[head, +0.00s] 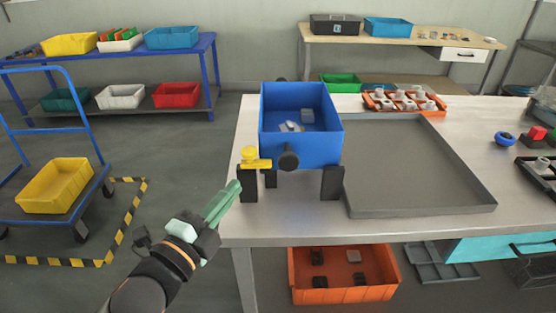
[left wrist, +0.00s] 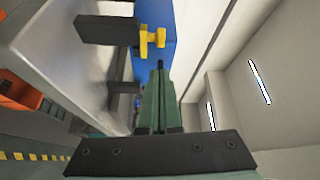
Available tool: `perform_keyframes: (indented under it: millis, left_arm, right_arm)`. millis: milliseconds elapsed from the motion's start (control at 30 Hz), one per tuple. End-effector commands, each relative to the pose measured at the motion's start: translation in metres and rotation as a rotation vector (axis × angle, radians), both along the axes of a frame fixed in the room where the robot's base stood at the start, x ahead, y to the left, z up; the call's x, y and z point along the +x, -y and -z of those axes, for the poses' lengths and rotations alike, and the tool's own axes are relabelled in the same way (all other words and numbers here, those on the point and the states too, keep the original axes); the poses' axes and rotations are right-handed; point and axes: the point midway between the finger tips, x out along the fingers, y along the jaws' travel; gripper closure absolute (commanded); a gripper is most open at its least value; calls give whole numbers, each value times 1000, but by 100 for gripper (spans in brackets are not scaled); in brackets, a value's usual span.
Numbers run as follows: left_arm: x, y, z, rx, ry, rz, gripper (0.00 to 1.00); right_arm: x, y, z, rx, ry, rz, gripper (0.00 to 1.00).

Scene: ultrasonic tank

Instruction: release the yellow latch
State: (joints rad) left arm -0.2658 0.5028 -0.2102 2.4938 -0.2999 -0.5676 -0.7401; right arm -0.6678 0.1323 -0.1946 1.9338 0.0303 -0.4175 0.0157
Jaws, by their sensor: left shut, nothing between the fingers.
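The yellow latch (head: 253,158) sits at the front left corner of the blue tank (head: 301,143), which stands on black legs on the table. It also shows in the left wrist view (left wrist: 150,41), beside a black leg and in front of the tank's blue wall. My left gripper (head: 235,187) is shut and empty, just in front of and below the latch, near the table's left front corner. In the left wrist view its closed fingers (left wrist: 159,68) point toward the latch, with a small gap between. My right gripper is in neither view.
A black knob (head: 289,160) sticks out of the tank's front. A grey tray (head: 420,207) lies right of the tank. Behind it stands an orange rack (head: 404,102) with several pale parts. An orange bin (head: 343,292) is under the table.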

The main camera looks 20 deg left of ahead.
Motion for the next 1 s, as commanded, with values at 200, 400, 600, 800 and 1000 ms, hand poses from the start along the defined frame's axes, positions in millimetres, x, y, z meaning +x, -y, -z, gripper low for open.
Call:
perform_keyframes:
  millis: [200,400,600,800,1000]
  left_arm:
    - [-1,0,-4,15,14,1,100]
    - [0,0,-3,13,12,1,100]
    - [7,1,-1,11,18,-1,100]
    - [21,4,-1,11,18,0,100]
    - [49,10,-8,10,12,0,100]
  right_arm:
    - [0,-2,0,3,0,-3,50]
    - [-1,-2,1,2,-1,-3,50]
    - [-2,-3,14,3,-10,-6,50]
    - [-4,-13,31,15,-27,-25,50]
    - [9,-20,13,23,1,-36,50]
